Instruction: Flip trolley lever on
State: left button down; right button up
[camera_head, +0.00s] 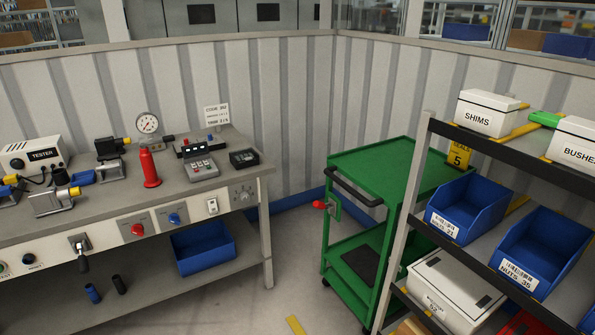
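The green trolley (380,170) stands right of the middle, between the workbench and the shelf rack. A small lever with a red knob (319,204) is on the trolley's left side. It sticks out to the left from a small plate (334,209), close to horizontal. The lever is too small to read any on or off mark. A black push handle (353,187) runs along the trolley's upper left edge. The rack hides part of the trolley's right side. Neither of my grippers is in view.
A workbench (262,170) with a tester, gauge and red bottle fills the left. Its front panel has knobs and a black-handled lever (82,254). A rack (412,185) with blue bins and white boxes stands at right. Grey floor (285,265) is open between bench and trolley.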

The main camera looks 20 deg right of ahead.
aim_at(317, 203)
jog(key=i+l+z, duration=0.2)
jog(key=i+z, duration=0.3)
jog(key=i, duration=0.15)
jog(key=i+z, duration=0.5)
jog(key=i, duration=0.15)
jog(key=i+j+z, duration=0.35)
jog(key=i+z, duration=0.15)
jog(key=i+u, duration=0.15)
jog(key=i, duration=0.2)
